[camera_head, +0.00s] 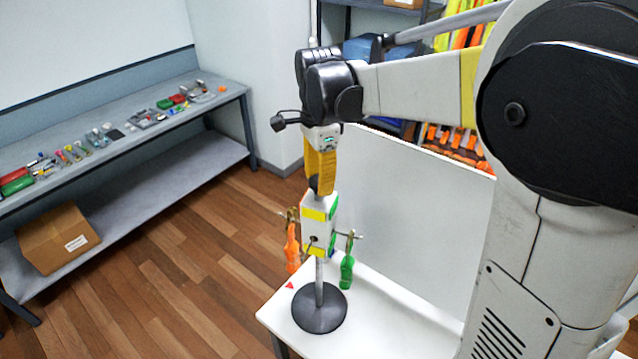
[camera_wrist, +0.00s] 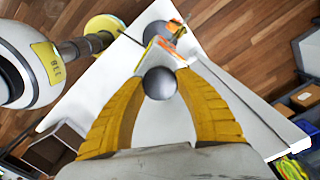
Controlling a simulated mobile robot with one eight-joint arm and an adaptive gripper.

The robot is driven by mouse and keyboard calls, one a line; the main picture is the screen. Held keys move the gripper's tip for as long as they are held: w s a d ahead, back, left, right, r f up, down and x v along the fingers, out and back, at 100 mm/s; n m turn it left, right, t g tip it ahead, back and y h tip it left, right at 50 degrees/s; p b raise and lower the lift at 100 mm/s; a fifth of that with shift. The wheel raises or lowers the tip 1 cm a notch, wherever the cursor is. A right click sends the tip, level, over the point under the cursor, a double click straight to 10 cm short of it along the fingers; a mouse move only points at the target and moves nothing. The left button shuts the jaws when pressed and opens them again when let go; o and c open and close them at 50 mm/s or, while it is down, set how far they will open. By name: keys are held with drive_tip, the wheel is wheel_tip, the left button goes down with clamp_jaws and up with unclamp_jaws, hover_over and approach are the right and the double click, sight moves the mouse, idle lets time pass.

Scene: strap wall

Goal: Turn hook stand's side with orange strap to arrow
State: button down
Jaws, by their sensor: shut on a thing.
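The hook stand has a white head block (camera_head: 318,222) with yellow and green patches, on a grey pole above a round black base (camera_head: 320,308). It stands upright on a white table. The orange strap (camera_head: 292,250) hangs from a hook on the left, and a green strap (camera_head: 347,270) hangs on the right. A small red arrow mark (camera_head: 290,285) lies on the table left of the base, below the orange strap in the picture. My gripper (camera_head: 321,188) is above the stand, fingers pointing down. In the wrist view its yellow fingers are shut on the grey ball (camera_wrist: 160,83) atop the stand.
A white upright panel (camera_head: 410,200) stands along the table's right side, close to the stand. A grey bench (camera_head: 120,140) with small items is at the left, with a cardboard box (camera_head: 58,240) on its lower shelf. Wooden floor lies between.

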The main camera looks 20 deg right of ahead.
drive_tip(key=shift+m+b, duration=0.35)
drive_tip(key=shift+m, duration=1.15)
drive_tip(key=c, duration=0.8)
unclamp_jaws()
wheel_tip(320, 180, up, 12)
